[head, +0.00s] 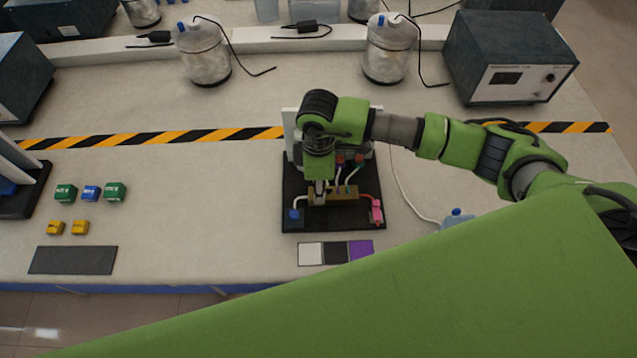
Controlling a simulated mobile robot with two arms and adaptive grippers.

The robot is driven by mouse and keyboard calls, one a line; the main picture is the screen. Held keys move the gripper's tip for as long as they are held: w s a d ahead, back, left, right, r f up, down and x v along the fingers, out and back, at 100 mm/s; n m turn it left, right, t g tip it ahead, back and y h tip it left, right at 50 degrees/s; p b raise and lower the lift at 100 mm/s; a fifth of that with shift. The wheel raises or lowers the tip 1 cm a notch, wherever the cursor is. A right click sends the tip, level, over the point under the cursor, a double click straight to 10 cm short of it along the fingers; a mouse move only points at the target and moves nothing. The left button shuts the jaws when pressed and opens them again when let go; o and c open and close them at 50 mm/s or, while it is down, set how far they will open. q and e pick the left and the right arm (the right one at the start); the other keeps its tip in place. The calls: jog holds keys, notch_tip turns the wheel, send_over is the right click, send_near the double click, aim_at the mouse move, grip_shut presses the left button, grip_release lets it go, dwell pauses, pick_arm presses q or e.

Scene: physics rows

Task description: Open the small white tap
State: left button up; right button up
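A black board (345,218) on the bench carries a brass-coloured block (343,193) with a blue part (295,217) at its left and a pink part (377,212) at its right. Red and green pieces with thin tubes show behind the block. My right arm comes in from the right, and its gripper (319,189) points down over the left part of the block. The fingers are too small to tell whether they are open or touch anything. I cannot make out the small white tap; the gripper and wrist cover part of the fixture. My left gripper is not in view.
White, black and purple squares (336,253) lie in front of the board. Small green, blue and yellow blocks (90,192) and a dark mat (73,260) are at the left. Glass jars (205,62) and a dark instrument box (515,60) stand behind.

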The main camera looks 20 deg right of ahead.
grip_shut()
jog(key=shift+f+n+b, duration=0.2)
jog(key=shift+n+b, duration=0.7)
jog(key=shift+n, duration=0.1)
jog(key=n+b, duration=0.1)
jog(key=n, duration=0.1)
jog(key=shift+r+n, duration=0.15)
jog(key=shift+n, duration=0.15)
grip_release()
